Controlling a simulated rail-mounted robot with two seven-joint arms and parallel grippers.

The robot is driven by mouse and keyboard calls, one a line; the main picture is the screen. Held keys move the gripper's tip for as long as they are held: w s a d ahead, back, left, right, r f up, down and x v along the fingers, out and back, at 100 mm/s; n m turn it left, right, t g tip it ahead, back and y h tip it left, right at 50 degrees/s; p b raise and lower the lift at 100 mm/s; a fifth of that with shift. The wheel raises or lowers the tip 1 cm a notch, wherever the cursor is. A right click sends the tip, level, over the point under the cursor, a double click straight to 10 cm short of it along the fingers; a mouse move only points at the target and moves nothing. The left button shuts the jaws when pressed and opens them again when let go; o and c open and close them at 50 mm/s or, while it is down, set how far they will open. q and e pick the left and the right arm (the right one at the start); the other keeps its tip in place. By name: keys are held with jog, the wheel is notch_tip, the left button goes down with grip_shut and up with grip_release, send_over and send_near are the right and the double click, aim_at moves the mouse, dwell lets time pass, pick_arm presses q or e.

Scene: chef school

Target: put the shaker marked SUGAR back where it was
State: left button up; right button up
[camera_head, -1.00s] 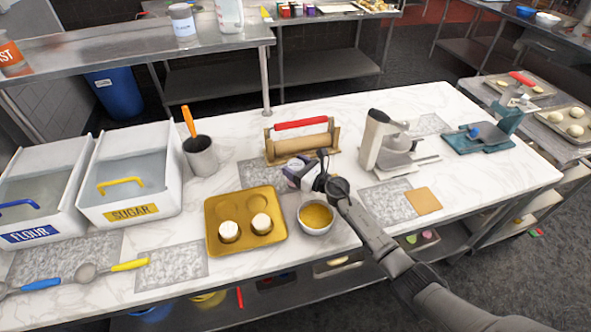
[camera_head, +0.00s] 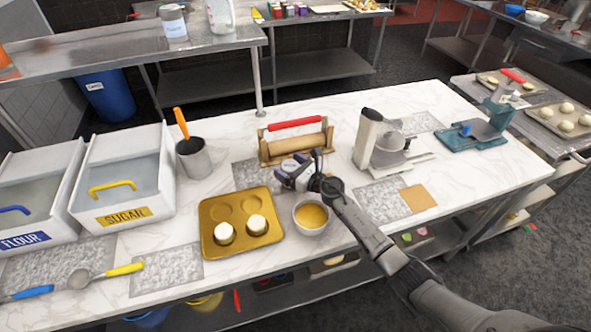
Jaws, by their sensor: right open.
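My right gripper (camera_head: 300,178) is low over the counter, behind the bowl of yellow liquid (camera_head: 311,228). It is open. A small object with a pale round top (camera_head: 290,167) is at its fingers, partly hidden by them. It may be the SUGAR shaker, but no marking on it can be read, and I cannot tell whether it touches the fingers. It stands by a grey speckled mat (camera_head: 246,176), in front of the red-handled wooden press (camera_head: 297,149). My left gripper is not in view.
A gold tray (camera_head: 210,241) with two white rounds lies left of the bowl. The SUGAR bin (camera_head: 85,208), FLOUR bin (camera_head: 60,233) and a utensil pot (camera_head: 194,160) stand further left. A white scale-like device (camera_head: 366,140) stands right.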

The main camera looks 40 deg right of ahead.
jog(key=shift+s+r, duration=0.15)
jog(key=s, duration=0.3)
jog(key=s+d, duration=0.1)
jog(key=s, duration=0.2)
jog(key=s+d, duration=0.1)
jog(key=s, duration=0.3)
jog(key=shift+s+p, duration=0.1)
jog(key=shift+p, duration=0.3)
jog(key=shift+s+d, duration=0.1)
jog(key=shift+s, duration=0.55)
